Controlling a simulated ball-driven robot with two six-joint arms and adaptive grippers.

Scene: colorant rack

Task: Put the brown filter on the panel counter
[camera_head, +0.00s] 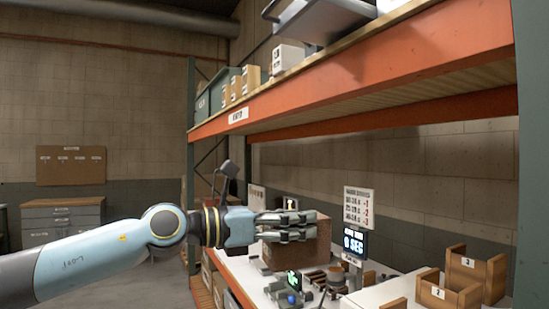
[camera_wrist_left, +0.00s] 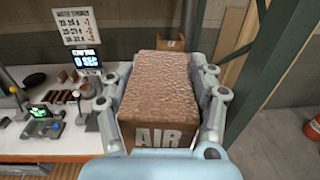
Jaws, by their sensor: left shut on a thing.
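The brown filter (camera_wrist_left: 165,90) is a block with a rough brown top and the word AIR on its near face. It fills the middle of the left wrist view, between the fingers of my left gripper (camera_head: 300,228), which is shut on it. In the head view the brown filter (camera_head: 318,246) shows partly behind the fingers, above the white counter (camera_head: 258,286). The counter also shows at the left of the left wrist view (camera_wrist_left: 75,143). I cannot tell how far above the counter the filter is. My right gripper is not in view.
A lit display (camera_head: 353,244) and a number sign (camera_head: 358,207) stand behind the counter. A small device with a green screen (camera_head: 293,280) and small parts crowd the counter. Numbered wooden bins (camera_head: 476,274) stand at right. An orange shelf beam (camera_head: 400,68) runs overhead.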

